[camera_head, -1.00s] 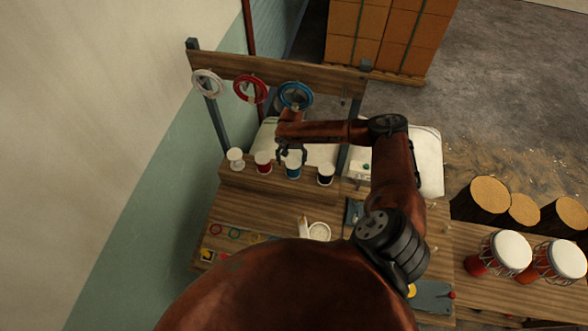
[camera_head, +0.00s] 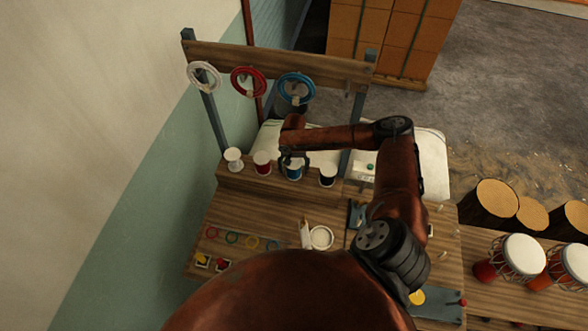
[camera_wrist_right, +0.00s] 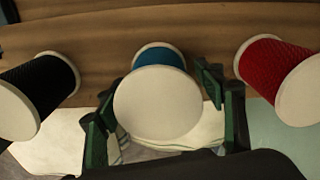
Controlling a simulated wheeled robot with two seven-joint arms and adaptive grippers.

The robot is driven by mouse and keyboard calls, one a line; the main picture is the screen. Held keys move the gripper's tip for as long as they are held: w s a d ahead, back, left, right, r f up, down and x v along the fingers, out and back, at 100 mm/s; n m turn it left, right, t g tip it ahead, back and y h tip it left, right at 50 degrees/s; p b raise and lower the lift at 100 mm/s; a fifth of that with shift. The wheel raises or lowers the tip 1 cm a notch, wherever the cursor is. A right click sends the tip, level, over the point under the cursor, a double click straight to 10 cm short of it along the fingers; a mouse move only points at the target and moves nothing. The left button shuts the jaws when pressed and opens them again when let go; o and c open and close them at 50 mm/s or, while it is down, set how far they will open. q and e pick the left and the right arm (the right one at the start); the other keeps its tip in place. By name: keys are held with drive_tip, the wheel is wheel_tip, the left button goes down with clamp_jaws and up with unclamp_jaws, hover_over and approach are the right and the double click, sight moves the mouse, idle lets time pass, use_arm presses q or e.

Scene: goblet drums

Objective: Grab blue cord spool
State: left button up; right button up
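The blue cord spool (camera_head: 294,173) stands on the raised wooden shelf, between the red spool and the black spool. In the right wrist view its pale round end and blue cord (camera_wrist_right: 158,57) show between the two green fingers. My right gripper (camera_head: 293,160) is at the top of the blue spool in the head view. In the wrist view the right gripper (camera_wrist_right: 165,108) is open, with one finger on each side of the spool. A gap shows near the right finger; contact on the left is unclear. My left gripper is not in view.
A white spool (camera_head: 233,159), a red spool (camera_head: 262,163) and a black spool (camera_head: 327,175) stand in the same row. White, red and blue rings (camera_head: 297,88) hang on the rail behind. Drums (camera_head: 523,254) stand at the right.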

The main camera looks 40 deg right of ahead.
drive_tip(key=c, duration=1.4)
drive_tip(key=shift+o, duration=0.2)
